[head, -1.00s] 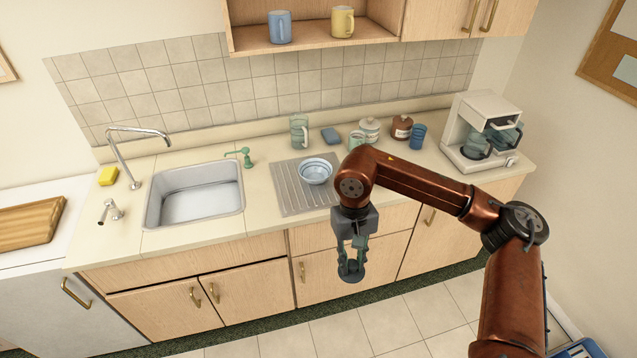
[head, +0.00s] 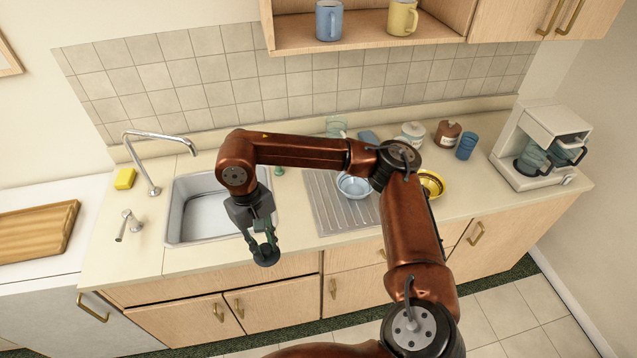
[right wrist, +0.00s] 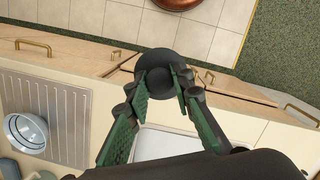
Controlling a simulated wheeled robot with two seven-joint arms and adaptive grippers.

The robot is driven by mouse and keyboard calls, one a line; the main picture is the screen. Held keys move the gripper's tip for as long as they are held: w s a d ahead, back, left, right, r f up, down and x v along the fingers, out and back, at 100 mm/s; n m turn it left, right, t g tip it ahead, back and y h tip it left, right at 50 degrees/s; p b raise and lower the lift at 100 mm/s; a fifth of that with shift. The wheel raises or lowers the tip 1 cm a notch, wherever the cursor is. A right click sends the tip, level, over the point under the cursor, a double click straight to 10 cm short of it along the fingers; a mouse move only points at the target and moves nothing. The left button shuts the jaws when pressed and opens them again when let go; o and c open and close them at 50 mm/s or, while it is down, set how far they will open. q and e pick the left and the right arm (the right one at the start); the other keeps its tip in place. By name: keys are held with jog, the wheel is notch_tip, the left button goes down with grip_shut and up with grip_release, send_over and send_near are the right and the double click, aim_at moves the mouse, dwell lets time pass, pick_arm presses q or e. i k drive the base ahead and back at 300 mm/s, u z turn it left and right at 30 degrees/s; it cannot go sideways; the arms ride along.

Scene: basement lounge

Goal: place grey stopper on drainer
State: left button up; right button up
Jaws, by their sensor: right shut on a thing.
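The grey stopper (head: 266,257) is a dark round piece held between the fingertips of my right gripper (head: 262,247), in front of the sink's front edge. In the right wrist view the stopper (right wrist: 160,66) sits at the tips of the green-padded right gripper (right wrist: 165,85), which is shut on it. The drainer (head: 328,212) is a ridged grey board on the counter right of the sink, apart from the gripper. It also shows at the left of the right wrist view (right wrist: 68,120). My arm hides part of the drainer in the head view. My left gripper is not in view.
A blue-white bowl (head: 352,187) stands on the drainer's back right part. The sink (head: 200,214) and tap (head: 150,165) are left. A yellow bowl (head: 432,183), jars, a blue cup (head: 466,146) and a coffee machine (head: 541,147) stand right. The drainer's front left is bare.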

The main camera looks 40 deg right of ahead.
aim_at(341, 217)
jog(key=i, duration=0.65)
jog(key=z, duration=0.6)
jog(key=i, duration=0.55)
jog(key=z, duration=0.5)
